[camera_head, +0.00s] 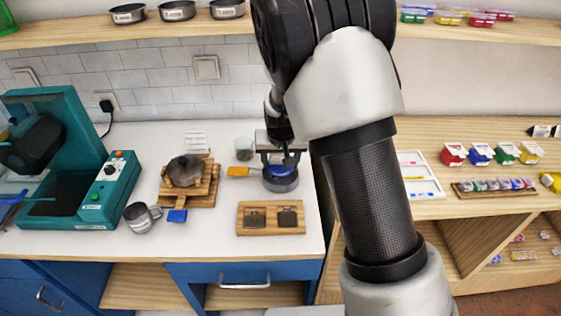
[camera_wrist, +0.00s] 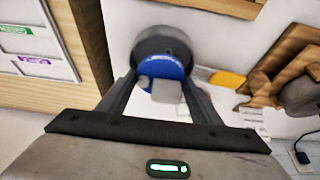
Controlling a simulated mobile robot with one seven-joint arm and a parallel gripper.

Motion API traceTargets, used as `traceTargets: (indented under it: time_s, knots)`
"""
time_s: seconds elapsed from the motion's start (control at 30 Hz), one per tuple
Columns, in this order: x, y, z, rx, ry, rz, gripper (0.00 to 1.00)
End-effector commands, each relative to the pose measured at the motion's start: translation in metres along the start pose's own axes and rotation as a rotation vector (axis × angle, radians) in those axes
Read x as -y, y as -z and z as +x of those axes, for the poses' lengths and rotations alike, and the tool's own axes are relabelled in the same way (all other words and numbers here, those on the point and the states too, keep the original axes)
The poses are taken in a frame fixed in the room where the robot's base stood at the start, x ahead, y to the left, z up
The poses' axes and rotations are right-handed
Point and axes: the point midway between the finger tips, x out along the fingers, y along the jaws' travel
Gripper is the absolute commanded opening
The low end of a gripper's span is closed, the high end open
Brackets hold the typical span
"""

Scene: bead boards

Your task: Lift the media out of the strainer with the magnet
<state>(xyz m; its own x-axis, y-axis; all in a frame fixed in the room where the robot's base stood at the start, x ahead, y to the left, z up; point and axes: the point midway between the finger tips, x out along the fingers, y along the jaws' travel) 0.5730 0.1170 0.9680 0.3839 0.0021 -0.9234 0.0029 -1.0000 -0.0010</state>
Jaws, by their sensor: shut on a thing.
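My gripper (camera_head: 281,160) points down over the right part of the white counter. In the wrist view, my gripper (camera_wrist: 163,85) is shut on the grey grip of the blue magnet (camera_wrist: 165,67), which has white lettering. The magnet (camera_head: 286,171) is over or in a dark grey round strainer (camera_head: 281,185). The strainer's rim shows in the wrist view (camera_wrist: 150,36). An orange handle (camera_head: 238,171) sticks out to its left. I cannot tell whether the magnet touches the strainer. The media cannot be made out; the magnet and fingers hide the strainer's inside.
A wooden stand with a grey lidded pot (camera_head: 186,171) is to the left. A small clear cup (camera_head: 244,150) is behind. A metal mug (camera_head: 141,217) and teal machine (camera_head: 75,170) stand farther left.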

Motion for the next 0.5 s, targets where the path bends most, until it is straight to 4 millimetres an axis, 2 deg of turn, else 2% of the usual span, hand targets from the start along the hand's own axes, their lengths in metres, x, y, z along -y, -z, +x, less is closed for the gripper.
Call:
traceTargets:
  time_s: [0.03, 0.5]
  knots:
    - [0.000, 0.004, -0.007, -0.002, 0.000, 0.000, 0.31]
    - [0.000, 0.016, -0.037, -0.001, 0.000, -0.001, 0.31]
